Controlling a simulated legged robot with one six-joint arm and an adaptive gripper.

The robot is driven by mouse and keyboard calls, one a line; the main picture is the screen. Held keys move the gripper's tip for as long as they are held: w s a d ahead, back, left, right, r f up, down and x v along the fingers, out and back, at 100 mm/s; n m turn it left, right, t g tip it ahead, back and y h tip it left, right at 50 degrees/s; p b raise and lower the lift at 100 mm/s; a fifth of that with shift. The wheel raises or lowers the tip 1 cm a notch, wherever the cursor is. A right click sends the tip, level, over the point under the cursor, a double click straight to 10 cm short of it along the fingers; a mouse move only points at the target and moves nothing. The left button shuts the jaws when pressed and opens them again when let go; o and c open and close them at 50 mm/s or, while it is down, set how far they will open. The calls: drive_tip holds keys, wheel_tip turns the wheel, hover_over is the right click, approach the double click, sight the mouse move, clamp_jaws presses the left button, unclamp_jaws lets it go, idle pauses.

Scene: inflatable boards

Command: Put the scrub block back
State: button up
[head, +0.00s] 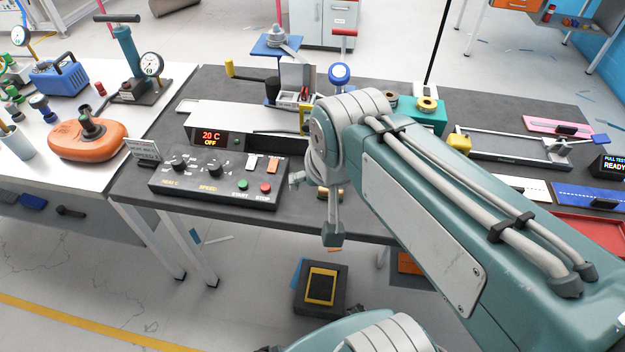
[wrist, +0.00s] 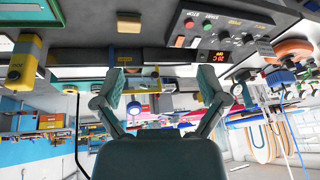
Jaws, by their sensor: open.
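A small tan-yellow block (head: 330,193), seemingly the scrub block, lies near the front edge of the dark bench, partly hidden by my arm. In the head view, grey parts at the arm's end hang by the bench's front edge, and the jaws are not clear there.
A control box (head: 218,178) with knobs and buttons stands left of the block, in front of a display reading 20 C OFF (head: 211,138). A dark box (head: 320,288) stands on the floor.

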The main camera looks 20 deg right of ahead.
drive_tip(key=s+n, duration=0.1)
drive_tip(key=n, duration=0.1)
drive_tip(key=s+a+n, duration=0.1)
drive_tip(key=s, duration=0.1)
drive_tip(key=shift+s+n+t, duration=0.1)
drive_tip(key=shift+n+t, duration=0.3)
idle(0.9)
